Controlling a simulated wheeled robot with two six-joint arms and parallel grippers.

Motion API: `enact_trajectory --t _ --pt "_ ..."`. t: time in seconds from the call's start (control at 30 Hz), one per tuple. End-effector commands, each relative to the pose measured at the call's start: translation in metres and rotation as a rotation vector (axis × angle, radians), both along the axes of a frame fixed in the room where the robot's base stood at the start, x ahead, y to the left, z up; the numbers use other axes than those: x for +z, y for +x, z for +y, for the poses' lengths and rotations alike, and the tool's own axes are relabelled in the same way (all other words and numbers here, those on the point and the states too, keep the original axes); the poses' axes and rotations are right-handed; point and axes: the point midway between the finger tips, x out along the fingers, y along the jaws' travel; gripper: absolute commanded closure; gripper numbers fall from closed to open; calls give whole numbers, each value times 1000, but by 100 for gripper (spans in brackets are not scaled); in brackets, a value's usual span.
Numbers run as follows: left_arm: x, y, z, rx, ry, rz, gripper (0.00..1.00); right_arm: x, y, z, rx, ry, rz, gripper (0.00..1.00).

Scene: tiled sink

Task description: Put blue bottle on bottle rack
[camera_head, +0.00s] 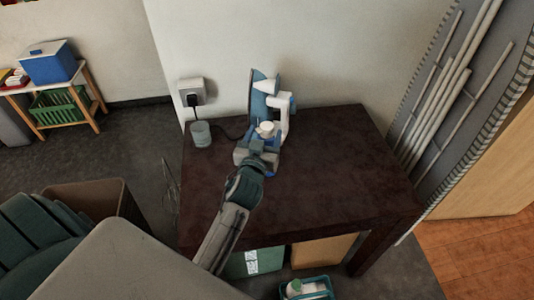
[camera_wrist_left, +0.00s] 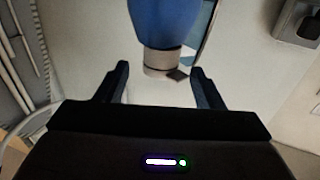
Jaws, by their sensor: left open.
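The blue bottle (camera_wrist_left: 165,22) fills the top middle of the left wrist view. Its grey end piece (camera_wrist_left: 158,62) lies between the lines of my fingers, with a gap on both sides. My left gripper (camera_wrist_left: 160,80) is open and empty. In the head view my left gripper (camera_head: 257,150) is over the back of the dark table, beside a blue and white stand (camera_head: 286,118). The stand may be the bottle rack, but I cannot be sure. The gripper and stand overlap, and the bottle is hard to separate from them there. My right gripper is out of view.
A grey cup (camera_head: 201,134) stands at the table's back left, below a wall socket (camera_head: 192,93) with a plug and cord. The right part of the dark table (camera_head: 340,165) is clear. A wall meets its back edge. Boxes (camera_head: 255,262) sit underneath.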

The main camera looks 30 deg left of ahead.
Motion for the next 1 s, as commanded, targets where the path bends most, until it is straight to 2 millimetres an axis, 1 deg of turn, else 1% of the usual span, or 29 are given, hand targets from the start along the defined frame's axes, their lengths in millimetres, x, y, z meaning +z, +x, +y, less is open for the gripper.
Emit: enact_trajectory --t 0.03,0.2,0.3,0.5,0.53,0.57,0.6,0.67,0.8,0.83,1.0 --pt "6 9 3 0 3 -1 39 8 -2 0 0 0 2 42" --pt "4 30 8 0 1 0 39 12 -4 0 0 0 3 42" --pt "3 35 10 1 1 0 39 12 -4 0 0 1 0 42" --pt "2 35 10 0 0 0 39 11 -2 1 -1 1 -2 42" --pt "2 35 10 0 0 0 42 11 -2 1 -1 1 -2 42" --pt "2 35 9 0 0 0 48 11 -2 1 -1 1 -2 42" --pt "2 35 9 0 0 0 56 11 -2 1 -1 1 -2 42" --pt "2 35 9 0 0 0 68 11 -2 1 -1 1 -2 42" --pt "2 35 9 0 0 0 96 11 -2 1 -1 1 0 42" --pt "2 35 9 0 0 0 100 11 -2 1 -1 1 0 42" --pt "3 35 9 0 1 -2 100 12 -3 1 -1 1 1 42"
